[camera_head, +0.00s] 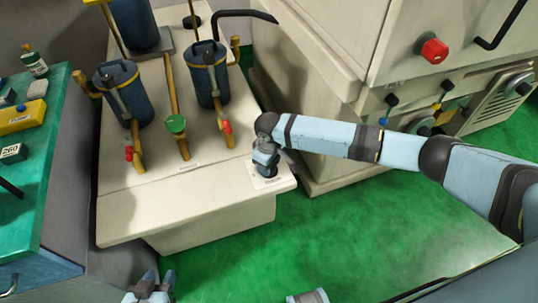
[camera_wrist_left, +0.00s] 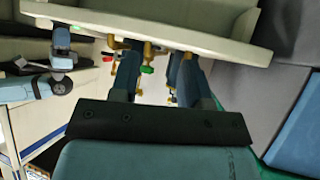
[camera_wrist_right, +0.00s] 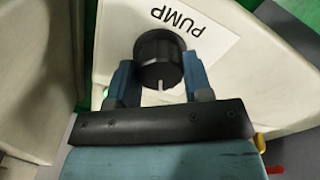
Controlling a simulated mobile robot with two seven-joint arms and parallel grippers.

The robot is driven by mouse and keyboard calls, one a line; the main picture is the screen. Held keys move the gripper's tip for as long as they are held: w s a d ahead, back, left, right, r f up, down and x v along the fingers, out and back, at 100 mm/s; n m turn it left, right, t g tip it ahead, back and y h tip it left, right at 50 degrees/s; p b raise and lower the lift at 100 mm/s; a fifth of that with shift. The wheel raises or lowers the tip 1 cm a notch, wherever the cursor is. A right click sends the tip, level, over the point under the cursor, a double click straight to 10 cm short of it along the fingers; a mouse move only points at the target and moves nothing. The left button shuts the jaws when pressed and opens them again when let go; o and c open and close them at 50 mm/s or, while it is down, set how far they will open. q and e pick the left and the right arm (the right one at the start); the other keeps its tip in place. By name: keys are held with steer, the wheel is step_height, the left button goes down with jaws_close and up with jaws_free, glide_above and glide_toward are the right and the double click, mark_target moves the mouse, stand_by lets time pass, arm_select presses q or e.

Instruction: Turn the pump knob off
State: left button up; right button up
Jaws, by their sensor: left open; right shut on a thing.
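The pump knob (camera_wrist_right: 160,56) is round and black, with a white pointer line toward the bottom of the right wrist view. It sits on a white label (camera_wrist_right: 208,30) reading PUMP. My right gripper (camera_wrist_right: 158,72) is shut on the knob, one finger on each side. In the head view my right gripper (camera_head: 265,158) is over the front right corner of the cream unit (camera_head: 215,178) and largely hides the knob. My left gripper (camera_head: 150,291) is at the bottom edge, open and empty, apart from the unit. Its fingers (camera_wrist_left: 156,82) show spread in the left wrist view.
Blue canisters (camera_head: 207,78) with brass pipes, red valves and a green valve (camera_head: 176,124) stand on the unit. A teal bench (camera_head: 55,130) is at left. A cream machine with a red knob (camera_head: 433,50) is at right. Green floor (camera_head: 340,240) is open in front.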

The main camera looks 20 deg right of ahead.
steer(key=shift+r+n+p, duration=0.3)
steer(key=shift+n+p, duration=0.55)
steer(key=shift+n, duration=0.05)
steer(key=n+p, duration=0.2)
steer(key=shift+f+n, duration=0.1)
steer(key=shift+n, duration=0.3)
steer(key=n+p, duration=0.1)
steer(key=n, duration=0.1)
steer(key=shift+n, duration=0.3)
steer(key=n+p, duration=0.1)
steer(key=n, duration=0.2)
steer(key=shift+f+p, duration=0.1)
steer(key=shift+p, duration=0.2)
arm_select(q)
steer(key=shift+s+a+r, duration=0.15)
steer(key=shift+a+r, duration=0.05)
steer(key=shift+r, duration=1)
steer(key=shift+s+a+r, duration=0.15)
steer(key=shift+r, duration=1.05)
arm_select(e)
steer(key=shift+n, duration=1.2)
arm_select(q)
steer(key=shift+t, duration=0.3)
steer(key=shift+r, duration=0.15)
arm_select(e)
steer(key=o, duration=0.9)
steer(key=shift+f, duration=0.1)
